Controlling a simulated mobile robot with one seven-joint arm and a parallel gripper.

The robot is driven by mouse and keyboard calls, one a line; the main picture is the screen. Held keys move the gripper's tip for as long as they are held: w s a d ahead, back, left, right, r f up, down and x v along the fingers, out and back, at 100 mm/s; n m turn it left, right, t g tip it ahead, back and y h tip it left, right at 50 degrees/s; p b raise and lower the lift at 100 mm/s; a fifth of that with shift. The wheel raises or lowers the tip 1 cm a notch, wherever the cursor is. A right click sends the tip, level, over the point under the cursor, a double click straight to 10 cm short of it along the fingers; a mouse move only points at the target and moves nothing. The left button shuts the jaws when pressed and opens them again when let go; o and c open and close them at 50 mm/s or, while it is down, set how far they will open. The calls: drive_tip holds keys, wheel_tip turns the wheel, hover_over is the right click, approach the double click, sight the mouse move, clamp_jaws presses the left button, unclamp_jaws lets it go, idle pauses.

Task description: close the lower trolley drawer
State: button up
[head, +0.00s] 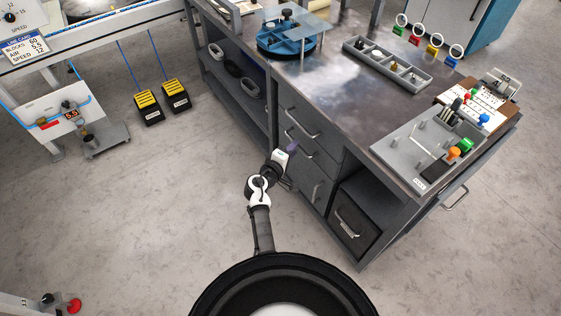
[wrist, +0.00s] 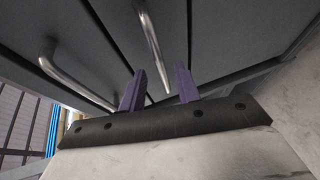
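The dark grey workbench or trolley has a stack of drawer fronts facing me. An upper drawer (head: 308,111) has a bar handle, and a lower drawer (head: 318,158) sits below it, partly behind my gripper. I cannot tell how far either stands out. My gripper (head: 292,158) is in front of this stack, near the lower drawer. In the wrist view its two purple fingers (wrist: 158,88) are apart with nothing between them. Two metal bar handles, one at the left (wrist: 72,78) and one ahead (wrist: 150,45), lie beyond the fingertips; contact is not visible.
The bench top carries a grey divided tray (head: 386,64) and a peg board (head: 418,148). The floor at left is clear near me; yellow-black pedals (head: 148,106) stand farther off.

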drive_tip(key=v, duration=1.1)
drive_tip(key=shift+b, duration=0.35)
drive_tip(key=shift+r, duration=0.1)
